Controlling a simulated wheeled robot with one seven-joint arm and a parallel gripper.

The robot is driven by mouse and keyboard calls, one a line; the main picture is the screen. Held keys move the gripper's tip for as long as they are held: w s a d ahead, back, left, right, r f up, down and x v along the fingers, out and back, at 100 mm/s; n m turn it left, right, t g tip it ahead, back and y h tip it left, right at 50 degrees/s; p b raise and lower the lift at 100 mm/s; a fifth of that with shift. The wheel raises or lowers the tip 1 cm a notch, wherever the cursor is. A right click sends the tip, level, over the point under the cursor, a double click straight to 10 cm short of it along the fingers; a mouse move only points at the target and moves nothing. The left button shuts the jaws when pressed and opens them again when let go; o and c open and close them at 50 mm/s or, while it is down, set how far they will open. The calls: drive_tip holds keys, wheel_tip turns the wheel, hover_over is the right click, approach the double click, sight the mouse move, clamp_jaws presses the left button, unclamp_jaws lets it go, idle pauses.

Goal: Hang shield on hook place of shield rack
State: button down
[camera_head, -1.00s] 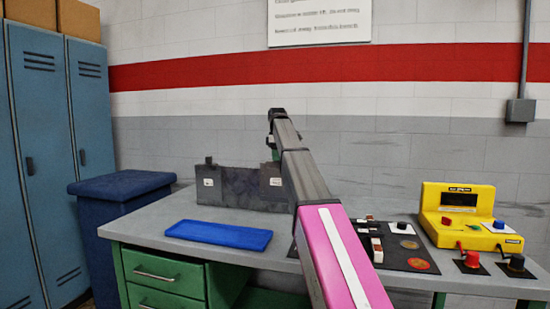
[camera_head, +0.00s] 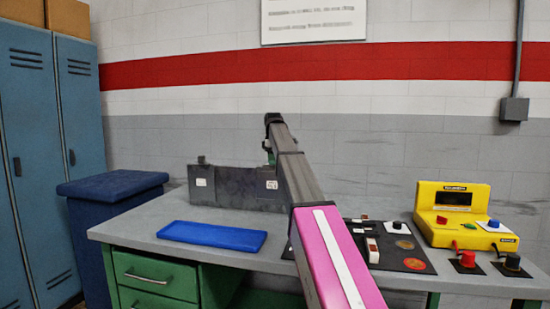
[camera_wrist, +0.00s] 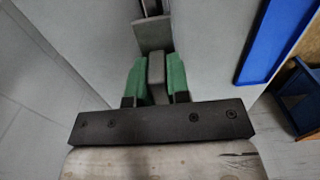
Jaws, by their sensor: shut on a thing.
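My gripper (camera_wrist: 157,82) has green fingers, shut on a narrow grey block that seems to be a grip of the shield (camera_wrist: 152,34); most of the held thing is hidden. In the head view my arm reaches over the workbench and my gripper is only a small green patch (camera_head: 270,152) at its far end. A dark grey upright panel (camera_head: 235,190) with two white labels stands at the back of the bench, just left of the arm. I cannot tell whether it is the rack or the shield. No hook is clear in either view.
A blue mat (camera_head: 212,235) lies on the grey bench (camera_head: 140,235), left of the arm. A dark switch plate (camera_head: 390,245) and a yellow device (camera_head: 460,215) stand at right. A blue bin (camera_head: 112,190) and lockers (camera_head: 40,150) are at left.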

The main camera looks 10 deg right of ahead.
drive_tip(key=shift+f, duration=0.35)
drive_tip(key=c, duration=1)
unclamp_jaws()
